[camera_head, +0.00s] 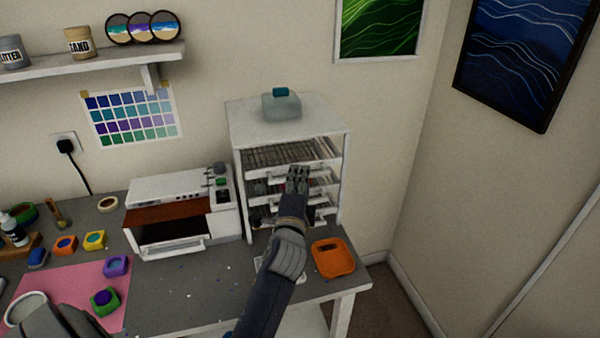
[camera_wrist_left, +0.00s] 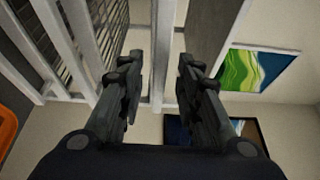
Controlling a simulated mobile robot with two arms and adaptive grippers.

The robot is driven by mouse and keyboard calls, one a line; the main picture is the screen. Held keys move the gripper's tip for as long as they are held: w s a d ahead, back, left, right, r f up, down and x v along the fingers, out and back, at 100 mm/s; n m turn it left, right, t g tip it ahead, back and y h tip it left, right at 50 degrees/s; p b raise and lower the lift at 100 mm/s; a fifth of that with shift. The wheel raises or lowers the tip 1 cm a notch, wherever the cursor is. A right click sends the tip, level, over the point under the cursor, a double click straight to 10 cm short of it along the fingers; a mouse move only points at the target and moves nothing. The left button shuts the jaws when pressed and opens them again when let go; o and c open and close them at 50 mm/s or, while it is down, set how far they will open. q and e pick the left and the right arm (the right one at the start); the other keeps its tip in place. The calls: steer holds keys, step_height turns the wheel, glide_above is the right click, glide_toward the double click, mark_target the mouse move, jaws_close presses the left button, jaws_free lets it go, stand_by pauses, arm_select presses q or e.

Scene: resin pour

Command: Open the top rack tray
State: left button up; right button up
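The white rack (camera_head: 288,125) stands at the table's right end, with several trays stacked inside. The top rack tray (camera_head: 335,161) is in the upper slot, its white front level with the rack's front. My left gripper (camera_head: 298,172) is in front of the top tray's front edge and hides part of it and of the trays below. In the left wrist view the left gripper's fingers (camera_wrist_left: 160,65) are apart, with a white bar (camera_wrist_left: 161,35) between them. I cannot tell whether they touch it. My right gripper is not in view.
An orange dish (camera_head: 333,258) lies on the table right of my forearm. A white oven-like box (camera_head: 182,208) stands left of the rack. A grey container with a teal knob (camera_head: 281,105) sits on the rack. There is floor room beyond the table's right edge.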

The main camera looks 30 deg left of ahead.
arm_select(q)
steer(key=shift+x, duration=1.05)
jaws_close()
steer(key=shift+f, duration=0.1)
